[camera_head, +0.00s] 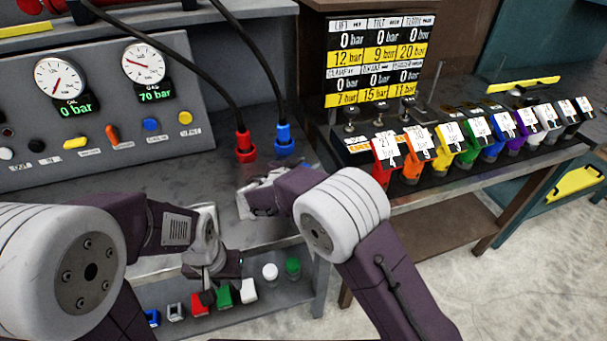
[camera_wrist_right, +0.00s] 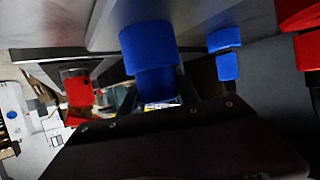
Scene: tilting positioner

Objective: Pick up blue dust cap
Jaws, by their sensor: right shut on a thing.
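The blue dust cap (camera_wrist_right: 148,50) shows large in the right wrist view as a stepped blue cylinder, close in front of my right gripper. My right gripper (camera_head: 246,203) is over the grey bench, below the hose ends in the head view, and is shut on this blue piece. The cap is hidden by the gripper in the head view. My left gripper (camera_head: 207,272) hangs at the bench's front edge, above the lower row of caps; its fingers are too small and covered to read.
A red hose end (camera_head: 245,146) and a blue hose end (camera_head: 284,140) stand on the bench behind my right gripper. Several coloured caps, including a green one (camera_head: 292,266), line the lower ledge. A gauge panel (camera_head: 110,100) is at left, and coloured tagged holders (camera_head: 420,155) are at right.

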